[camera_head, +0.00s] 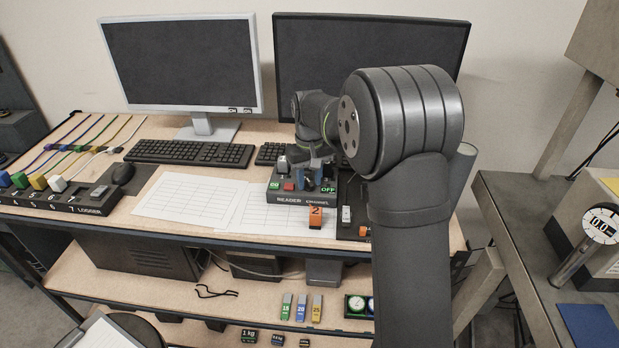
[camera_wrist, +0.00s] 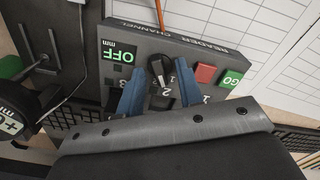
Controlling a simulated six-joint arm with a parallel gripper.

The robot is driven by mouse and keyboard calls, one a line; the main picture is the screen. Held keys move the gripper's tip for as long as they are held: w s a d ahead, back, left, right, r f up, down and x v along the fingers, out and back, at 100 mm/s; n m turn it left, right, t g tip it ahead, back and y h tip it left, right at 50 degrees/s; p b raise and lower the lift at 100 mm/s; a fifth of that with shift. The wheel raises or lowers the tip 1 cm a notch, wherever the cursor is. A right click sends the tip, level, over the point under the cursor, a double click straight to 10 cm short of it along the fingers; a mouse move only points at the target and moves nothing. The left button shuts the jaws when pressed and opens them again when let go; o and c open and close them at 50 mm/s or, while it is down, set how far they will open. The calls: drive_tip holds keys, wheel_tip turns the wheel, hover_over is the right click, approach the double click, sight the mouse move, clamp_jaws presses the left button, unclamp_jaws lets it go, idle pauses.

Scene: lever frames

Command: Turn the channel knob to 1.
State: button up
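The reader channel box (camera_head: 300,199) stands on the desk below the dark monitor, with a green OFF display, a red button and a green GO label. In the wrist view the box (camera_wrist: 190,48) shows a black channel knob (camera_wrist: 160,72) with a pale mark on it and white numerals around it. I cannot tell surely which numeral the knob points at. My gripper (camera_wrist: 160,88) is open, one blue finger on each side of the knob, with small gaps showing. In the head view my gripper (camera_head: 315,172) is over the box and hides much of the knob.
An orange tag marked 2 (camera_head: 315,215) is in front of the box. White sheets (camera_head: 190,199) lie left of it, with a keyboard (camera_head: 190,152) behind. A logger box (camera_head: 60,200) with coloured plugs is at the far left. A dark device (camera_head: 347,217) stands close on the right.

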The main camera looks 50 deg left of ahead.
sight(309, 182)
clamp_jaws()
drive_tip(key=shift+n, duration=1.7)
drive_tip(key=shift+o, duration=0.4)
unclamp_jaws()
wheel_tip(309, 182, up, 18)
drive_tip(key=shift+f, duration=0.25)
